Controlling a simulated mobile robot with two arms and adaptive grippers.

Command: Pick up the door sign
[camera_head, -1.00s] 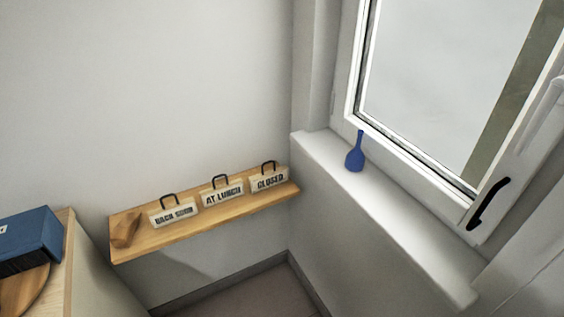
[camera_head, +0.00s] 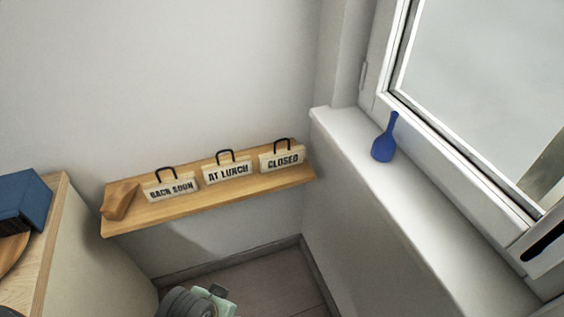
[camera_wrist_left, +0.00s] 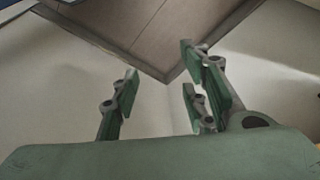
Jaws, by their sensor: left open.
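Three pale door signs with dark handles stand in a row on a wooden wall shelf (camera_head: 160,216) in the head view. From left to right they are the BACK SOON sign (camera_head: 171,188), the AT LUNCH sign (camera_head: 228,172) and the CLOSED sign (camera_head: 282,160). My left gripper (camera_wrist_left: 163,88) is open and empty in the left wrist view, with floor and plain walls beyond its fingers and no sign visible there. Part of my arm shows at the bottom edge of the head view, below the shelf. My right gripper is not in view.
A wooden block (camera_head: 119,201) sits at the shelf's left end. A cabinet with a blue box (camera_head: 24,204) is at the left. The floor below the shelf is clear.

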